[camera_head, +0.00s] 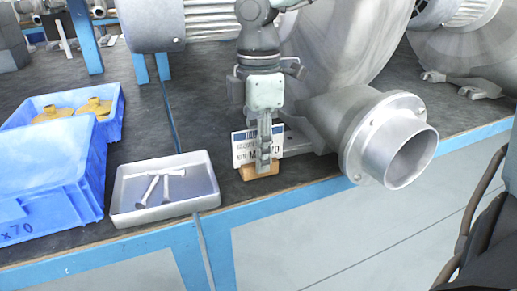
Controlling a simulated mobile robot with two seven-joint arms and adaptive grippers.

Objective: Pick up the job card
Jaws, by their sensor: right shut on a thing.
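The job card (242,149) is a white card with a dark blue band and printed text. It stands upright at the bench's front edge, at a small wooden block (259,173). My right gripper (264,160) points down in front of the card and is shut on it, covering its middle. The card's lower edge is at the block; I cannot tell whether it is still in it. My left gripper is not in view.
A large grey blower with a round outlet (402,148) stands close to the right. A white tray (122,199) holding bolts is on the left. Beyond it are a blue bin (85,185) and an open blue crate with yellow parts (76,109). The bench (330,190) ends just in front.

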